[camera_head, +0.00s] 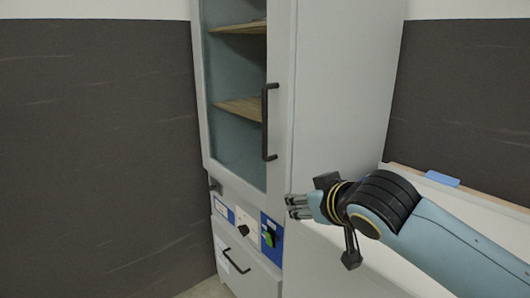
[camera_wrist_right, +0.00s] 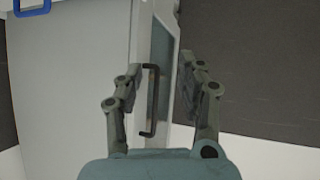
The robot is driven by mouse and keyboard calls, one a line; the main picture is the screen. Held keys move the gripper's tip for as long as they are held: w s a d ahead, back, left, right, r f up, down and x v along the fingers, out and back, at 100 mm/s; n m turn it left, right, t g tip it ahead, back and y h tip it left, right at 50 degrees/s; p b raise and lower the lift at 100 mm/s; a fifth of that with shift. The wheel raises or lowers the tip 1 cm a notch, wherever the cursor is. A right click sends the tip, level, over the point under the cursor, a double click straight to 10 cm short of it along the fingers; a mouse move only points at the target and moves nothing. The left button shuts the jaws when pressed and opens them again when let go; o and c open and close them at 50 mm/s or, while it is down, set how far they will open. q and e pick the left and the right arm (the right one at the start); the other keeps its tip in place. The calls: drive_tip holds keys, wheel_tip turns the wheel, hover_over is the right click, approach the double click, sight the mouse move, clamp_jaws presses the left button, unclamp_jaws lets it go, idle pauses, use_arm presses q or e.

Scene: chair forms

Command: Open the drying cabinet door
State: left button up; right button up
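The tall grey drying cabinet (camera_head: 345,80) stands ahead, its glass-fronted door (camera_head: 281,120) closed. A dark vertical bar handle (camera_head: 265,122) is on the right side of the door. In the right wrist view the handle (camera_wrist_right: 151,100) shows between the two fingers, farther off. My right gripper (camera_head: 288,207) is in front of the cabinet, below and to the right of the handle in the head view, and apart from it. In the right wrist view the right gripper (camera_wrist_right: 158,78) is open with nothing between its fingertips. My left gripper is in neither view.
Wooden shelves (camera_head: 240,108) show behind the glass. Below the door are a control panel (camera_head: 243,230) with a green switch and a drawer with a dark handle (camera_head: 236,261). A white surface (camera_head: 480,222) with a blue object (camera_head: 442,178) is at right. Dark wall panels (camera_head: 90,130) stand at left.

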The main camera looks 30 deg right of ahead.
sight(266, 110)
drive_tip(key=w+d+r+t+y, duration=0.1)
drive_tip(key=w+d+r+t, duration=0.15)
drive_tip(key=w+r, duration=0.4)
drive_tip(key=w+d+r+t, duration=0.2)
drive_tip(key=w+r+t, duration=0.2)
drive_tip(key=w+r, duration=0.25)
drive_tip(key=w+p, duration=0.1)
drive_tip(key=w, duration=0.5)
drive_tip(key=w+d+p, duration=0.1)
drive_tip(key=w, duration=0.1)
drive_tip(key=shift+w+d+r+p, duration=0.1)
drive_tip(key=shift+w+r+p, duration=0.05)
drive_tip(key=shift+w+p, duration=0.2)
drive_tip(key=shift+w, duration=0.45)
drive_tip(key=shift+c, duration=0.2)
clamp_jaws()
drive_tip(key=shift+w+f, duration=0.1)
drive_tip(key=shift+f, duration=0.1)
